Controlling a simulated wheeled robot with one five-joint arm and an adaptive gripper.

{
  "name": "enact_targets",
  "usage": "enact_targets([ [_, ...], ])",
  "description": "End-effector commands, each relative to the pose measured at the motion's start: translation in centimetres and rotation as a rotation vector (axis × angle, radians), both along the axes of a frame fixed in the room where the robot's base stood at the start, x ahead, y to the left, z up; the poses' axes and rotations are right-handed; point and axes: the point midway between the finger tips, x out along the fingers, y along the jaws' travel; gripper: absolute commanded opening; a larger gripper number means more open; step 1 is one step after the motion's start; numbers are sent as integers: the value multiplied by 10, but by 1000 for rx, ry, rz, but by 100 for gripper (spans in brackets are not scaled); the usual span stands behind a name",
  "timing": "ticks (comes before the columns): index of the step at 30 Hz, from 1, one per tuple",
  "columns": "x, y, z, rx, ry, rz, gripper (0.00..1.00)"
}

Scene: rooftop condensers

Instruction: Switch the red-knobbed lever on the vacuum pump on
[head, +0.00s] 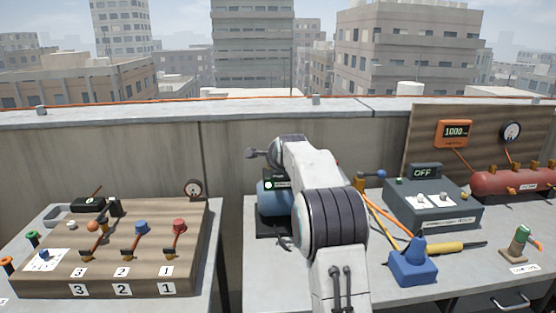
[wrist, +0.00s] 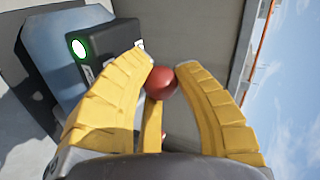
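The vacuum pump, a blue body (head: 272,197) with a dark box on it, stands on the right bench, partly hidden behind my arm. In the wrist view its blue body (wrist: 70,45) and dark box (wrist: 105,50) are at the upper left, with a pale, green-rimmed round light. The lever's red knob (wrist: 161,82) sits between the tips of my gripper's yellow fingers (wrist: 164,73), which appear to touch it on both sides. In the head view my arm hides the gripper and the knob.
A wooden board (head: 140,250) with several coloured levers stands at the left. Right of my arm are a blue cone-topped block (head: 412,264), a grey box (head: 430,205) under an "OFF" display (head: 425,171), and a red tank (head: 515,181). A concrete parapet (head: 100,155) runs behind.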

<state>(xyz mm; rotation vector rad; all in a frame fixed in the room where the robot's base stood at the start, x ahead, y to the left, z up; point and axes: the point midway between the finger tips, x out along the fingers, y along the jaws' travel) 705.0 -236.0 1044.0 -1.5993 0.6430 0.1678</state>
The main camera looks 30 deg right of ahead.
Motion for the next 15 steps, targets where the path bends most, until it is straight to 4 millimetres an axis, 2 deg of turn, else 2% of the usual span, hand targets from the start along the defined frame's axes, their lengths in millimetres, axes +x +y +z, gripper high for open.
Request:
enact_targets([
  [2, -1, 2, -5, 5, 14, 3, 34],
  [9, 0, 1, -3, 3, 8, 1, 55],
  [15, 0, 0, -2, 2, 6, 0, 56],
])
